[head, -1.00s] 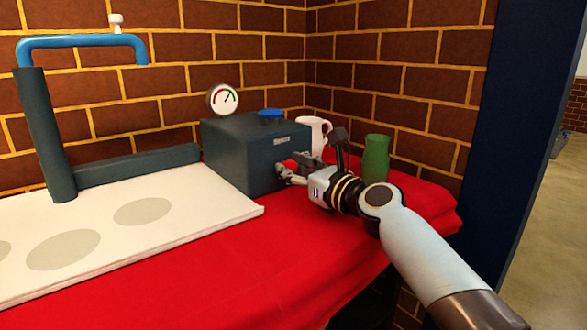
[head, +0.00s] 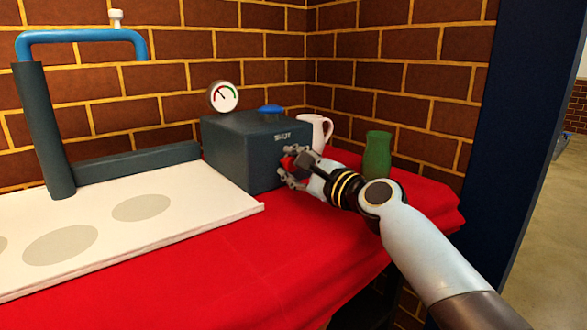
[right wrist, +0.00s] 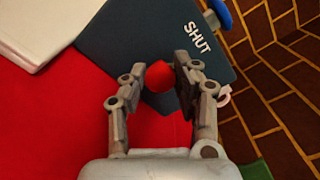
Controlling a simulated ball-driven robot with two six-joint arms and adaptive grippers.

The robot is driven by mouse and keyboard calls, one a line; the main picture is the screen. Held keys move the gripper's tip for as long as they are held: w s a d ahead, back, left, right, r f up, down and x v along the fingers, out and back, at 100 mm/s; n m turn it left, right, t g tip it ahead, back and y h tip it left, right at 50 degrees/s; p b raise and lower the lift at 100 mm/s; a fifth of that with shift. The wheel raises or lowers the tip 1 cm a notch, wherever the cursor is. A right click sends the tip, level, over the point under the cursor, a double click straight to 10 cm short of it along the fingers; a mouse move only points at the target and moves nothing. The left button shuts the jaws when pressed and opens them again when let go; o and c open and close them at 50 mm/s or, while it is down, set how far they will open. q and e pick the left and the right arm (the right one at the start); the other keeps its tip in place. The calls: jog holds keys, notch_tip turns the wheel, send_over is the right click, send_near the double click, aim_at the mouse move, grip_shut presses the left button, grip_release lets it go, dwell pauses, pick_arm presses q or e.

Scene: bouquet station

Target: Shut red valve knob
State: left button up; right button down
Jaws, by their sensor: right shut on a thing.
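The red valve knob (head: 287,163) is on the right-hand face of a dark grey box (head: 235,150). My right gripper (head: 291,167) is at that face, with its fingers closed on either side of the knob. In the right wrist view the knob (right wrist: 160,76) shows red between the two fingertips, partly covered by the right finger. The box carries white lettering that reads SHUT. A round gauge (head: 223,96) above the box has its needle pointing up and left, toward the red part. My left gripper is not in view.
A blue knob (head: 270,110) tops the box. A white pitcher (head: 316,132) and a green vase (head: 377,154) stand close behind my right gripper. A white board (head: 170,222) lies at left beside a blue pipe (head: 85,40). The red cloth (head: 250,260) in front is clear.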

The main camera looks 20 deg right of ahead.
jog(key=n+b, duration=0.1)
jog(key=n, duration=0.3)
jog(key=shift+f, duration=0.2)
jog(key=shift+n, duration=0.6)
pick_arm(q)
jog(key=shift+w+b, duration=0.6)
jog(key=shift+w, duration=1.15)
pick_arm(e)
jog(key=shift+n, duration=1.1)
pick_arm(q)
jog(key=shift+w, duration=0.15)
pick_arm(e)
jog(key=c, duration=1)
grip_release()
jog(key=v, duration=1.2)
jog(key=shift+r, duration=0.1)
